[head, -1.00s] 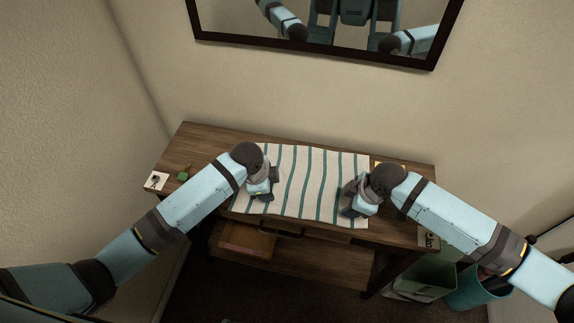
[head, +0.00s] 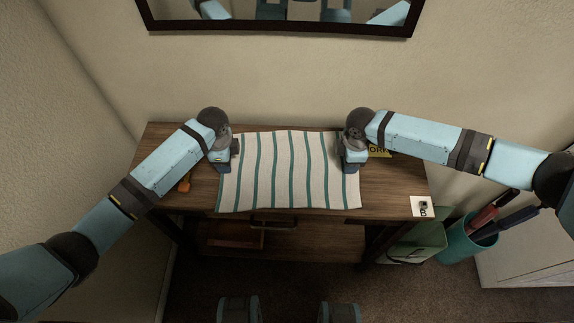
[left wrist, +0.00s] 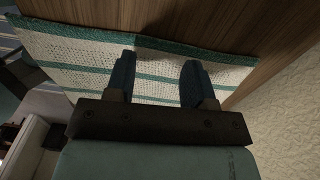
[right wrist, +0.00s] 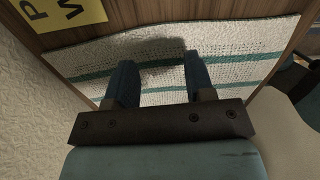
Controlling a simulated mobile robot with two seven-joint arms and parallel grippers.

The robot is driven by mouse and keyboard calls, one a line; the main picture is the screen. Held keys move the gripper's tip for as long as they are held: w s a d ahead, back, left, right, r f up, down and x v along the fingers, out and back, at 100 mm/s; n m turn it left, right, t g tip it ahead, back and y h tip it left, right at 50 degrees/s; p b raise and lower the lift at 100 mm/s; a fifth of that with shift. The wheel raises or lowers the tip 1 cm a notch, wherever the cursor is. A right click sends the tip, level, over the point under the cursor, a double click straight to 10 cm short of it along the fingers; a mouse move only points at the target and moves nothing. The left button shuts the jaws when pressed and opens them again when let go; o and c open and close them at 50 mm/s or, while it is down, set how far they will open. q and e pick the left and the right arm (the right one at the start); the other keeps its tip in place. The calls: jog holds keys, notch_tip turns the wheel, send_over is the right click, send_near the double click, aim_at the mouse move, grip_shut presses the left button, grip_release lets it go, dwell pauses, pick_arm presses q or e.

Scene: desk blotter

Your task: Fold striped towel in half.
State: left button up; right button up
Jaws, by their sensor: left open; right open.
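The striped towel (head: 290,172), cream with green stripes, lies flat and spread out on the wooden desk, its front edge near the desk's front edge. My left gripper (head: 232,158) is open over the towel's left side toward the back. In the left wrist view its fingers (left wrist: 158,80) stand apart above the towel (left wrist: 75,58) near a green edge. My right gripper (head: 346,164) is open at the towel's right side toward the back. In the right wrist view its fingers (right wrist: 158,82) stand apart above the towel (right wrist: 225,60). Neither gripper holds cloth.
The desk (head: 395,185) has bare wood on both sides of the towel. An orange object (head: 185,184) is partly hidden by my left arm. A teal bin (head: 470,242) stands right.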

pick_arm(q)
jog(key=shift+f, duration=0.55)
pick_arm(e)
jog(key=shift+f, duration=0.55)
pick_arm(q)
jog(key=shift+f, duration=0.2)
pick_arm(e)
jog(key=shift+f, duration=0.2)
pick_arm(q)
jog(key=shift+r, duration=0.1)
pick_arm(e)
jog(key=shift+r, duration=0.1)
pick_arm(q)
jog(key=shift+c, duration=0.5)
pick_arm(e)
jog(key=shift+c, duration=0.5)
pick_arm(q)
grip_shut()
pick_arm(e)
grip_shut()
